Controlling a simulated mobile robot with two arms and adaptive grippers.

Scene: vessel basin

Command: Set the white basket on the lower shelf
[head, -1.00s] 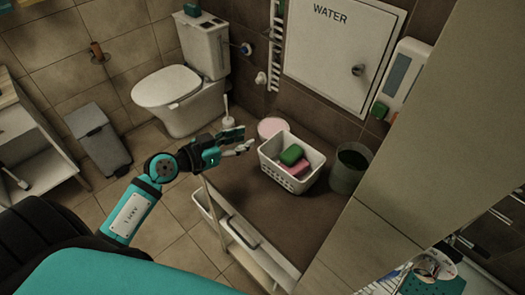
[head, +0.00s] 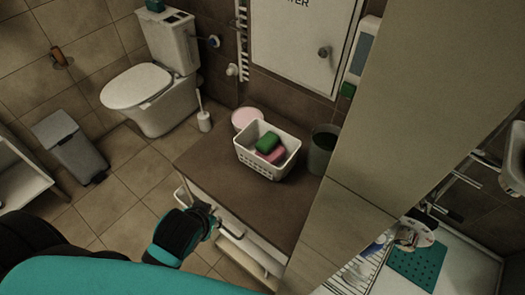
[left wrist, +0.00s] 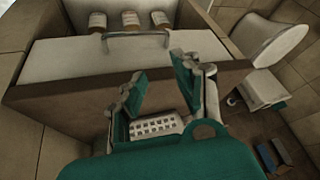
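The white basket (head: 254,161), with perforated sides, stands upright on the brown countertop. It holds a green sponge (head: 268,142) and a pink sponge (head: 272,156). Part of the basket (left wrist: 155,126) also shows beyond the fingers in the left wrist view. My left gripper (head: 208,208) is at the counter's front left edge, apart from the basket. Its fingers (left wrist: 160,90) are spread and empty. My right gripper is out of view. The white front (left wrist: 60,58) under the counter has a metal handle (left wrist: 140,38). The lower shelf is not clearly visible in the head view.
A pink round container (head: 246,117) and a dark grey bin (head: 321,150) flank the basket. Several small bottles (left wrist: 130,19) stand beyond the handle. A tiled wall (head: 395,110) closes the right. The toilet (head: 150,95) and a pedal bin (head: 72,143) stand left. Front countertop is clear.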

